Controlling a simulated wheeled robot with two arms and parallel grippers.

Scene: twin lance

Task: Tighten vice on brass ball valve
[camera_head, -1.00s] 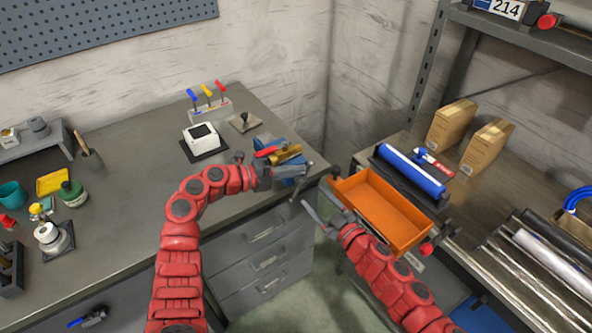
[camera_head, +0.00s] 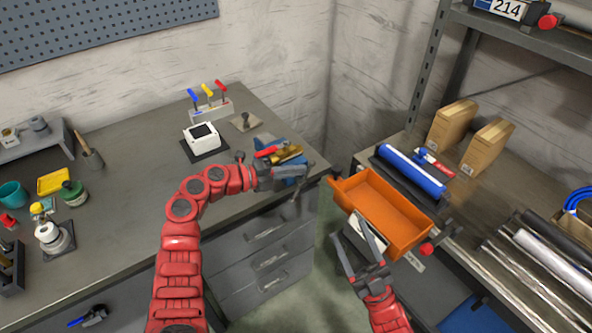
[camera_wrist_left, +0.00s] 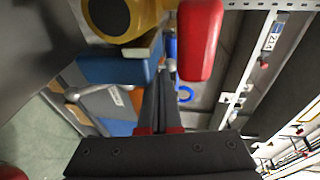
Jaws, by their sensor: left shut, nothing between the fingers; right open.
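The blue vice (camera_head: 270,142) stands at the right corner of the grey workbench. The brass ball valve (camera_head: 290,151), with its red lever (camera_head: 266,152), sits at the vice's jaws. In the left wrist view the brass valve body (camera_wrist_left: 125,18), red lever (camera_wrist_left: 200,42) and blue vice (camera_wrist_left: 120,69) are close up. A grey vice handle (camera_head: 308,169) shows at the vice's front. My left gripper (camera_head: 294,171) is shut and empty beside the vice, by this handle; contact is unclear. My right gripper (camera_head: 346,226) is open and empty, in front of the orange bin.
The orange bin (camera_head: 385,208) projects at the right shelf's front edge, close to my right gripper. A white device (camera_head: 201,136) and a small clamp rack (camera_head: 211,110) stand left of the vice.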

